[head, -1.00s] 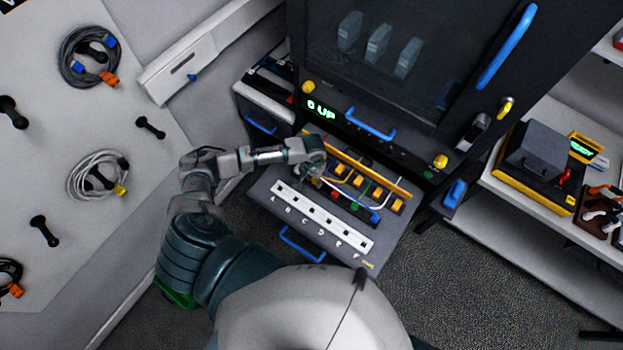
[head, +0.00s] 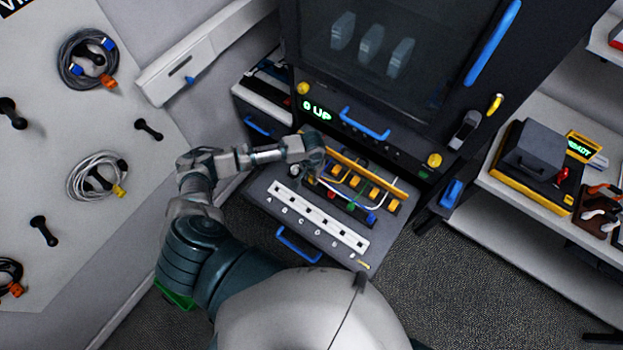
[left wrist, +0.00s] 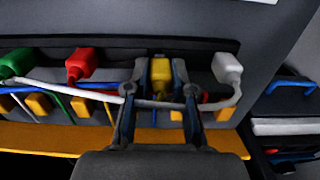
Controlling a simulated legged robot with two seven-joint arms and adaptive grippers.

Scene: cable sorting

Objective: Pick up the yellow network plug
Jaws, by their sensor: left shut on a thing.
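The yellow network plug (left wrist: 161,71) sits between the two fingers of my left gripper (left wrist: 160,65) in the left wrist view. The gripper is shut on it. The plug is at the dark strip in the pulled-out drawer, in the row with the other plugs; I cannot tell whether it is lifted. A white cable (left wrist: 90,87) crosses by the fingers. In the head view my left gripper (head: 308,172) is over the left end of the plug row and hides the yellow plug. My right gripper is not in view.
Red (left wrist: 81,64), green (left wrist: 17,64) and white (left wrist: 227,68) plugs flank the yellow one. A lettered white socket strip (head: 318,219) lies at the drawer's front. Orange clips line a yellow bar (head: 367,175) behind. A cabinet (head: 390,60) rises beyond the drawer.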

